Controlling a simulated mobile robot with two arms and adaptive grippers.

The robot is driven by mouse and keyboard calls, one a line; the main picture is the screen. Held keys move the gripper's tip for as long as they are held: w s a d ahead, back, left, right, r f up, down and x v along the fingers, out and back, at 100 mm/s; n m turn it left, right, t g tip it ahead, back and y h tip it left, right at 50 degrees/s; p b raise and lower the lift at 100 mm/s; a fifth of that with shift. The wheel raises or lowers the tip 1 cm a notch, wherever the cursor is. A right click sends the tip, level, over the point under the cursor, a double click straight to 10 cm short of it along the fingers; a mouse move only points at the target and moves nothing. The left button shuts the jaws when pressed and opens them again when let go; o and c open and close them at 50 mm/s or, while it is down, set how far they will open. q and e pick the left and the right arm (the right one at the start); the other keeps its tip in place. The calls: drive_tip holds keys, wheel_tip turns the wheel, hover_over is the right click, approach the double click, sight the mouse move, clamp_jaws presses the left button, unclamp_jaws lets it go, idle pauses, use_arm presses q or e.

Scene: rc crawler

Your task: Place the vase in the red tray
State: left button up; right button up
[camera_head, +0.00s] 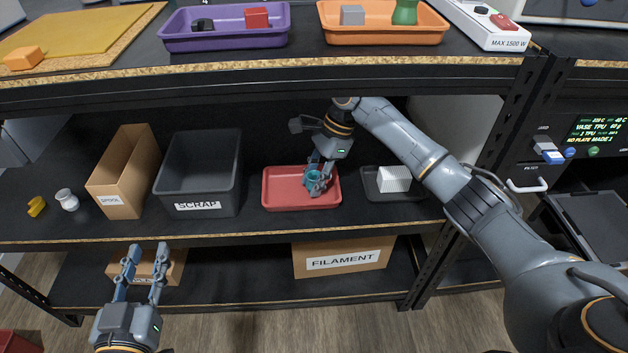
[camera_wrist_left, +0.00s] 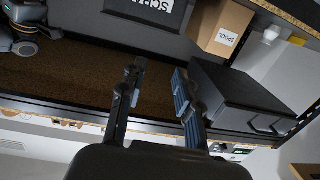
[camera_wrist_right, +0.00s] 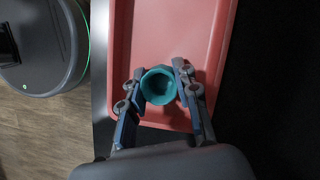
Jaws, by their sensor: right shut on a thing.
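The red tray (camera_head: 283,189) sits on the middle shelf, between the scrap bin and a small dark tray. My right gripper (camera_head: 317,186) is down over the right part of the red tray. It is shut on a teal vase (camera_head: 313,176). In the right wrist view, the teal vase (camera_wrist_right: 158,85) is seen from above as a round open mouth between the fingers, over the red tray (camera_wrist_right: 160,35). I cannot tell whether its base touches the tray floor. My left gripper (camera_head: 147,249) is open and empty in front of the shelf, low on the left.
On the middle shelf, the grey scrap bin (camera_head: 200,172), a cardboard spool box (camera_head: 123,175), a small white vase (camera_head: 67,199) and a yellow piece (camera_head: 36,206) stand to the left. A dark tray (camera_head: 372,188) with a white block lies to the right. The upper shelf edge overhangs.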

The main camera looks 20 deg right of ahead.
use_arm(q)
drive_tip(key=shift+f, duration=0.1)
use_arm(e)
drive_tip(key=o, duration=0.8)
drive_tip(key=shift+f, duration=0.1)
use_arm(q)
drive_tip(key=shift+s+a+f+g, duration=0.15)
drive_tip(key=shift+a+f+g, duration=0.05)
drive_tip(key=shift+f+g, duration=0.4)
use_arm(e)
drive_tip(key=p+v, duration=0.1)
drive_tip(key=v, duration=0.2)
drive_tip(key=shift+r+p, duration=0.3)
drive_tip(key=shift+r, duration=0.1)
use_arm(q)
drive_tip(key=s+a+f+g+y+p, duration=0.1)
drive_tip(key=s+a+f+g+y, duration=0.1)
drive_tip(key=s+f+g, duration=0.4)
wheel_tip(320, 180, down, 4)
drive_tip(key=shift+s+a+r+n+g, duration=0.2)
drive_tip(key=shift+s+a+n+g, duration=0.1)
drive_tip(key=shift+a, duration=0.25)
use_arm(e)
drive_tip(key=v, duration=0.4)
drive_tip(key=shift+d, duration=0.1)
